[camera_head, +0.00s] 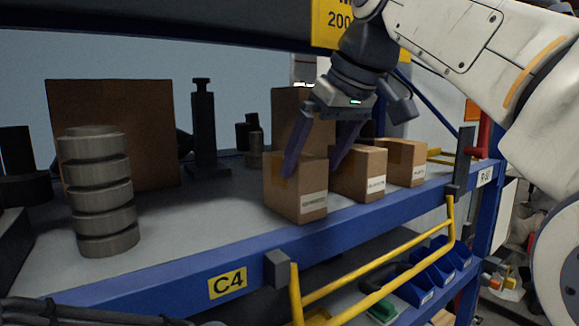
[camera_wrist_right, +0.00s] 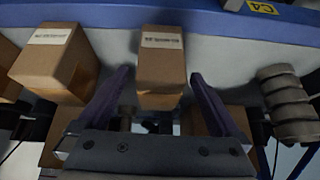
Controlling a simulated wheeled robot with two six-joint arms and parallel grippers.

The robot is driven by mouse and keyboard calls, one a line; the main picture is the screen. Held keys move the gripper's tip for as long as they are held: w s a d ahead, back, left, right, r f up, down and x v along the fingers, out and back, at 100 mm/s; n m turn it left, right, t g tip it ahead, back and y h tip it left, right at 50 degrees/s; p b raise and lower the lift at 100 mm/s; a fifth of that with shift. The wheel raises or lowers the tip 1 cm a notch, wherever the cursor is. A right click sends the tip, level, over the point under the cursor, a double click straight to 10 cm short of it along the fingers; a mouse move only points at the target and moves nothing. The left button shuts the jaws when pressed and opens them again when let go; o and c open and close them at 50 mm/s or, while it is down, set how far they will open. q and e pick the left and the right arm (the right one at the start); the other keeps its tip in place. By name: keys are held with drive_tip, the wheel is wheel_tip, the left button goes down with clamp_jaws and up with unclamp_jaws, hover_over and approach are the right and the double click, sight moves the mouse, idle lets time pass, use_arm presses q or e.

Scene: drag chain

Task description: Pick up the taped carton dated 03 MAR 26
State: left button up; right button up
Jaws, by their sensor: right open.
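Three small brown cartons with tape and white labels stand in a row on the shelf: a left carton (camera_head: 297,192), a middle carton (camera_head: 361,174) and a right carton (camera_head: 406,162). The label dates are too small or blurred to read. My right gripper (camera_head: 311,168) is open, its two purple fingers reaching down at the left carton. In the right wrist view the left carton (camera_wrist_right: 161,66) shows between the open fingers (camera_wrist_right: 160,77), with gaps on both sides and no visible grip. The middle carton (camera_wrist_right: 56,60) shows beside it there. My left gripper is not in view.
A stack of grey metal discs (camera_head: 100,190) stands left on the shelf (camera_head: 190,225). A large carton (camera_head: 120,130) and a dark post (camera_head: 204,130) stand behind. A taller carton (camera_head: 285,110) is behind the small row. A yellow rail (camera_head: 380,262) runs along the front, with blue bins below.

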drive_tip(key=shift+w+a+r, duration=0.2)
drive_tip(key=shift+w+r, duration=0.1)
drive_tip(key=shift+r, duration=0.3)
drive_tip(key=shift+w+a+f, duration=0.1)
drive_tip(key=shift+w, duration=0.1)
drive_tip(key=shift+t, duration=0.3)
drive_tip(key=shift+s+x, duration=0.15)
drive_tip(key=shift+x, duration=1.55)
drive_tip(key=shift+s+x, duration=0.15)
drive_tip(key=shift+x, duration=1.6)
drive_tip(key=shift+f, duration=0.1)
drive_tip(key=c, duration=1.5)
